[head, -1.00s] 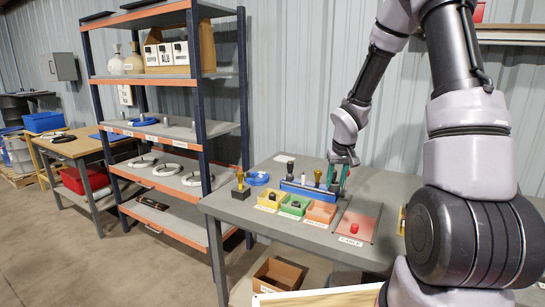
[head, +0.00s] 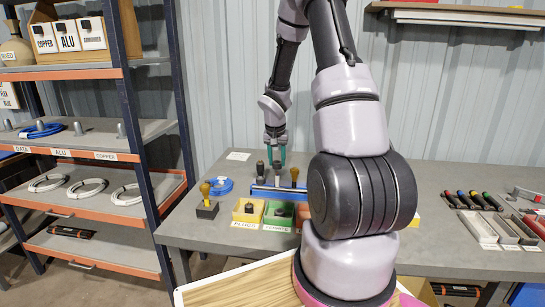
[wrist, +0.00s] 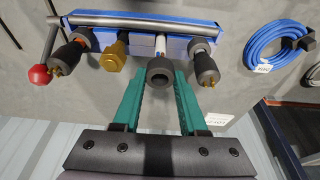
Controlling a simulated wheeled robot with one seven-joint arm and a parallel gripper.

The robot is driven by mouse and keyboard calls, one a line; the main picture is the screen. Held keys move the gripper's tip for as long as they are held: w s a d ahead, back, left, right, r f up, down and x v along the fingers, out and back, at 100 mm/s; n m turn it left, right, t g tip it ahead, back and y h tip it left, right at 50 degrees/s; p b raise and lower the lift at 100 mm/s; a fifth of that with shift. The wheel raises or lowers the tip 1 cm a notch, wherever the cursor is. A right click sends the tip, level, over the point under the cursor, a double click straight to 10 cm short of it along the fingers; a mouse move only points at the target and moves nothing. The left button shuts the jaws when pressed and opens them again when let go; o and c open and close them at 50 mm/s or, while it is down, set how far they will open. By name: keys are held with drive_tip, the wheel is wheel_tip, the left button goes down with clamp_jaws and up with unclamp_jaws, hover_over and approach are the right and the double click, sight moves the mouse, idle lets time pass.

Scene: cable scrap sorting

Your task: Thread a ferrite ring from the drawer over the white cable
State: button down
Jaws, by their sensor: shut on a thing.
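My gripper (wrist: 158,78) has its teal fingers shut on a dark grey ferrite ring (wrist: 160,64). In the head view my gripper (head: 275,158) points down over the blue clamp bar (head: 272,194). The white cable (wrist: 160,43) stands at the blue bar (wrist: 190,22) in the wrist view, directly in line with the ring, whose body hides the cable's end. The ring's hole looks dark, and I cannot tell whether the ring is around the cable or just above it. No open drawer is recognisable.
Dark brass-tipped cable ends (wrist: 203,66) and a brass-coloured one (wrist: 114,54) stand close on both sides. A red-knobbed lever (wrist: 40,75) is at the bar's left end. A blue cable coil (head: 219,187) and small bins (head: 248,211) are near the bar.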

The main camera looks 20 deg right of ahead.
sight(277, 173)
drive_tip(key=shift+f, duration=2.6)
drive_tip(key=shift+f, duration=0.25)
drive_tip(key=shift+f, duration=0.3)
drive_tip(key=shift+c, duration=1.8)
unclamp_jaws()
drive_tip(key=shift+r, duration=0.1)
drive_tip(key=shift+r, duration=3.4)
